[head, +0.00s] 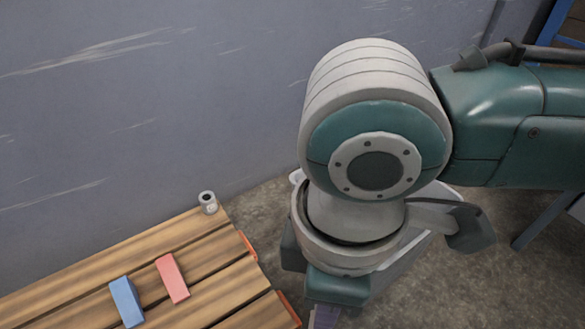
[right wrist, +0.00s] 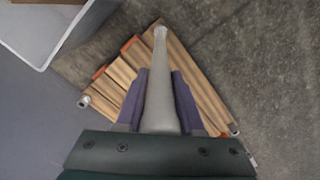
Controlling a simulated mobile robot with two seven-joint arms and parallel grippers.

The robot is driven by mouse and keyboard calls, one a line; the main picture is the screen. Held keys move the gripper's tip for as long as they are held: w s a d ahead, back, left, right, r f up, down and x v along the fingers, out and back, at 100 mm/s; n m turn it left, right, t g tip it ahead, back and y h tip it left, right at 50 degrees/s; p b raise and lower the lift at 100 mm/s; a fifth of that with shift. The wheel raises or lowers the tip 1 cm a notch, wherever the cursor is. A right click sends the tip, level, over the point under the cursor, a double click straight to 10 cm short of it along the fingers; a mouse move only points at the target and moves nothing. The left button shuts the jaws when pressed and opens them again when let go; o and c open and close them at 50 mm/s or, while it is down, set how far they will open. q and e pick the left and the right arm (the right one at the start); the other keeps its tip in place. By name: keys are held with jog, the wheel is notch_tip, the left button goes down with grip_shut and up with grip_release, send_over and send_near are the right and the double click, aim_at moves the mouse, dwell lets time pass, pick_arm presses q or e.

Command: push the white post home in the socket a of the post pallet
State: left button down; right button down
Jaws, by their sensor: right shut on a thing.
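The white post (right wrist: 158,90) is between the purple fingers of my right gripper (right wrist: 159,85) in the right wrist view. The gripper is shut on it. The post's far end lies over the top corner of the wooden post pallet (right wrist: 119,80); I cannot tell whether it is in a socket there. In the head view the pallet (head: 150,252) is at lower left, with a grey round socket (head: 208,202) at its back corner. My right gripper (head: 325,316) is mostly cut off at the bottom edge, and the post is hidden there. My left gripper is not in view.
A blue block (head: 126,301) and a pink block (head: 172,279) lie on the pallet slats. A grey wall stands behind the pallet. A white-rimmed container (right wrist: 42,62) is at upper left in the right wrist view. Bare floor (right wrist: 270,60) lies to the right there.

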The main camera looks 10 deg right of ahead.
jog(key=shift+f, duration=0.1)
jog(key=shift+c, duration=2.2)
grip_release()
notch_tip(320, 180, up, 10)
jog(key=p, duration=0.6)
